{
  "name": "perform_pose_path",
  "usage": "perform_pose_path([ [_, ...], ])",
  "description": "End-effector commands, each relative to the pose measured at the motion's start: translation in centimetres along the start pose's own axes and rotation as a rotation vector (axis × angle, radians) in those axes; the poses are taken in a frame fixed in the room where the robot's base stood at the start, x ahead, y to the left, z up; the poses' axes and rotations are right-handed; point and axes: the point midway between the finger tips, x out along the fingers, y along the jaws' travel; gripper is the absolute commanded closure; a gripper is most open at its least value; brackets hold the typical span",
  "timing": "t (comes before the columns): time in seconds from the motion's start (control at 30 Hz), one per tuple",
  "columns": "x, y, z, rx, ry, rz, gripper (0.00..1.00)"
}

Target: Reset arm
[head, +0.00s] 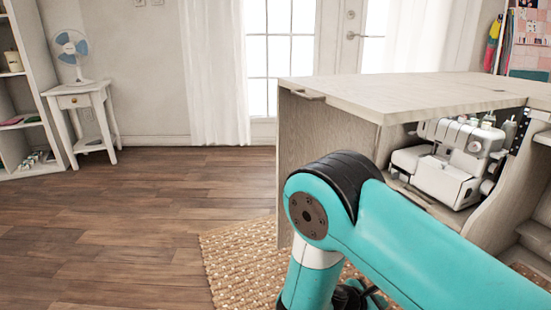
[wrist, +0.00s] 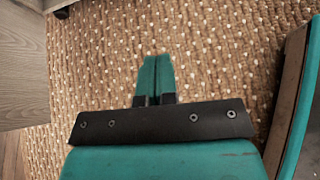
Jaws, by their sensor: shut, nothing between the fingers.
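My gripper (wrist: 157,64) shows in the wrist view, with its two teal fingers together and nothing between them. It points over the woven rug (wrist: 220,50). In the head view my teal arm crosses the lower right and bends down in front of the cabinet; my gripper is hidden there.
The wooden sewing cabinet (head: 330,140) stands at the right, with a white sewing machine (head: 450,160) inside. Its side also shows at the left of the wrist view (wrist: 22,70). The rug (head: 235,260) lies beside it. A side table (head: 80,100) with a fan (head: 72,50) stands far left. The wood floor (head: 130,220) is clear.

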Motion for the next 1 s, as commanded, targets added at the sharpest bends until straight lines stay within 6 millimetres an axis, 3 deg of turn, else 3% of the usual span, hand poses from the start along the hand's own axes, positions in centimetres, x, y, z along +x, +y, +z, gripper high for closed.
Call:
perform_pose_path([
  [0.27,-2.2,0.1,2.1,0.151,0.124,-0.064,1.0],
  [0.57,-7.5,-0.2,6.6,0.441,0.368,-0.201,1.0],
  [0.77,-14.8,-1.9,12.7,0.736,0.639,-0.378,1.0],
  [1.0,-24.5,-6.5,19.9,0.996,0.942,-0.601,1.0],
])
